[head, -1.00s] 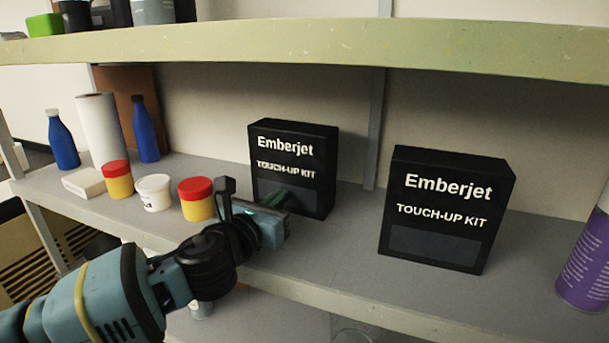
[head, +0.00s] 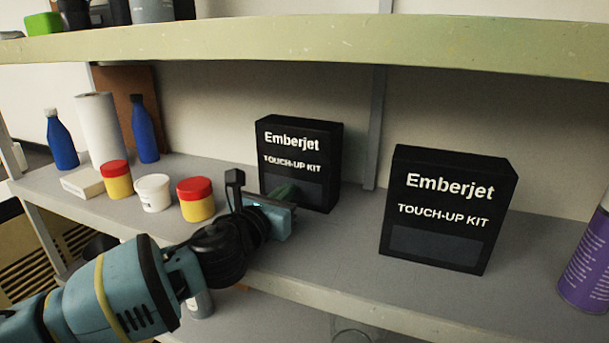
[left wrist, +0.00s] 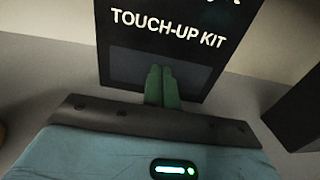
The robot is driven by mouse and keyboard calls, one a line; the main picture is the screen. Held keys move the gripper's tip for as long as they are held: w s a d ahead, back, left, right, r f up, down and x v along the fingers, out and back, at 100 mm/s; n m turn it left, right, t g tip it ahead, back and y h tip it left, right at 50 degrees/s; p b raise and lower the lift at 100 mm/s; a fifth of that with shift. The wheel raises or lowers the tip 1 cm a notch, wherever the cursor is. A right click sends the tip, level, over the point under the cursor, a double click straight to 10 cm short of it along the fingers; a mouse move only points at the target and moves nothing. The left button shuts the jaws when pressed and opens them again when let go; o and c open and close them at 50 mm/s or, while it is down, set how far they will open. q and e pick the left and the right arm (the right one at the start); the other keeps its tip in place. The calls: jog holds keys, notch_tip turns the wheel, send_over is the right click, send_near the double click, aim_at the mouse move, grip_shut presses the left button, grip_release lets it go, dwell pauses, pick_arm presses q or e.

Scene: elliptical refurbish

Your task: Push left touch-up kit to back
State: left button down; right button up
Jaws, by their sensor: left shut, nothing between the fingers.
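The left touch-up kit (head: 300,150) is a black upright box with white lettering on the middle shelf, near the back wall. My left gripper (head: 285,190) is in front of its lower face. In the left wrist view, the shut green fingers (left wrist: 161,86) overlap the grey panel low on the kit (left wrist: 175,40) and seem to touch it, with nothing between them. A second touch-up kit (head: 445,205) stands upright to the right, nearer the shelf front. My right gripper is out of view.
Left of my gripper stand a red-lidded yellow jar (head: 196,199), a white tub (head: 153,192) and another red-lidded jar (head: 116,180). A purple can (head: 588,262) stands far right. The upper shelf (head: 330,40) hangs above. Bare shelf (head: 335,240) lies between gripper and right kit.

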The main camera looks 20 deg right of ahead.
pick_arm(q)
jog(key=shift+x, duration=0.85)
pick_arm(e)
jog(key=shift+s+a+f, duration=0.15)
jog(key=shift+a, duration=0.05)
pick_arm(q)
jog(key=shift+w+d, duration=0.5)
jog(key=shift+w, duration=0.05)
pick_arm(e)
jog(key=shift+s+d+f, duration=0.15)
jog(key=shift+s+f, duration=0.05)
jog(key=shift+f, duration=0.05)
